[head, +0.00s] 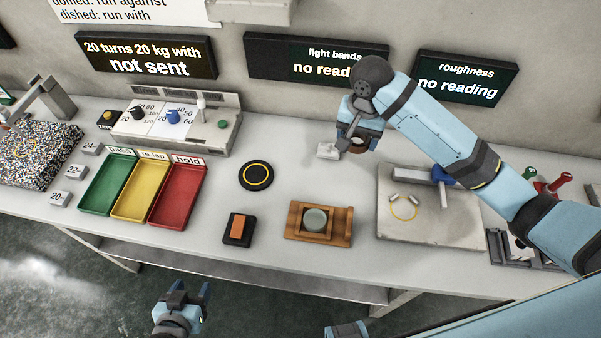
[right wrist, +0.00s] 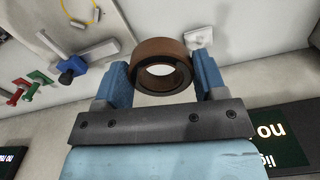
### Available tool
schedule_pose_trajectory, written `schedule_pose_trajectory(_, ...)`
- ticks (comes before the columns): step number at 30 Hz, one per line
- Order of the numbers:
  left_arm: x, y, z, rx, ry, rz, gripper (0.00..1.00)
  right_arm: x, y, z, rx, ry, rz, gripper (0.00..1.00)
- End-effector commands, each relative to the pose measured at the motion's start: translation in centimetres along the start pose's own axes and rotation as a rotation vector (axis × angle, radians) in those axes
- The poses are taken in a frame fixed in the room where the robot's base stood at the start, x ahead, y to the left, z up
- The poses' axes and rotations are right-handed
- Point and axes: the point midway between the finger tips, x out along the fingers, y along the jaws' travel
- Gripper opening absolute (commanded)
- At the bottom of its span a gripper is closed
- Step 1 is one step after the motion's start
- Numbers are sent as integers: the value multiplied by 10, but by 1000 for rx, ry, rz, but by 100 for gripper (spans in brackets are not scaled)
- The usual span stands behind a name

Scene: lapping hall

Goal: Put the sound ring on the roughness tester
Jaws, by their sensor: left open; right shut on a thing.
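My right gripper (head: 358,146) is shut on a brown ring (right wrist: 155,50) with a dark inner face. In the right wrist view the ring sits between the two blue fingers. In the head view it is held above the back of the bench, left of the roughness tester. The tester's pale slab (head: 430,231) has a yellow circle, two small grey pieces by it, and a grey arm with a blue part. Nothing ring-shaped lies in the circle. The slab also shows at the top left of the right wrist view (right wrist: 112,18). My left gripper (head: 185,295) is open and empty before the bench.
A small white block (head: 328,150) lies below the right gripper. Left of the slab are a wooden holder with a round disc (head: 315,218) and a black pad with a yellow circle (head: 256,176). Green, yellow and red (head: 177,198) trays stand further left. The roughness screen (head: 465,79) reads "no reading".

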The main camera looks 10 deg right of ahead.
Motion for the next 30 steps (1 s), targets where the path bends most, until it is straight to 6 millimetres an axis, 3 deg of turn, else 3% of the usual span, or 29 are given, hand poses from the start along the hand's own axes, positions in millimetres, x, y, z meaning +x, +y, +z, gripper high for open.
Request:
schedule_pose_trajectory(5,-2,0,-5,-2,10,-2,57,17,1,0,0,-2,3,36)
schedule_pose_trajectory(18,2,-5,-1,0,6,-10,57,130,1,0,-2,-2,3,36)
schedule_pose_trajectory(30,3,-4,-1,0,7,-10,57,172,1,0,-3,0,2,36)
